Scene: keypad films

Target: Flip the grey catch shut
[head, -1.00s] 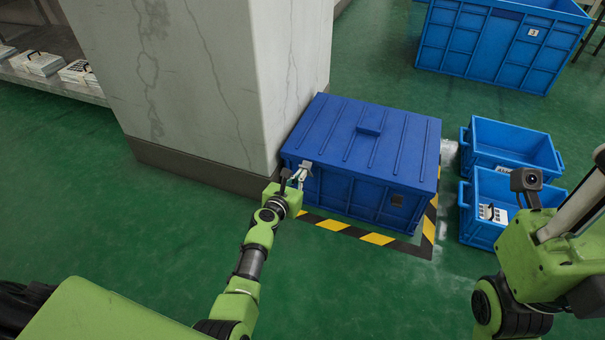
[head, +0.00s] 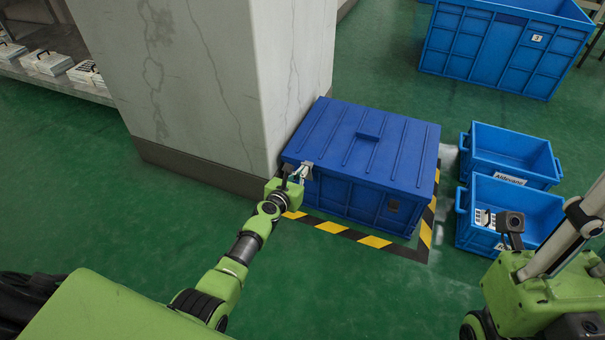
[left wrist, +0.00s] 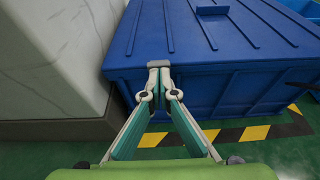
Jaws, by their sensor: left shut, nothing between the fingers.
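A blue lidded box (head: 355,185) stands against the pillar with its lid down. The grey catch (head: 307,165) is at the lid's front edge near the left corner; it also shows in the left wrist view (left wrist: 158,63). My left gripper (head: 301,174) is right at the catch. In the left wrist view its fingertips (left wrist: 159,80) are together just in front of the catch, with nothing between them. They hide the catch's lower part, so I cannot tell whether they touch it or how far it is turned.
The concrete pillar (head: 200,80) stands close behind and left of the box. Black-and-yellow floor tape (head: 375,242) runs along the box's front. Two small open blue crates (head: 510,150) stand to the right. A large blue bin (head: 490,50) is behind. Green floor in front is clear.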

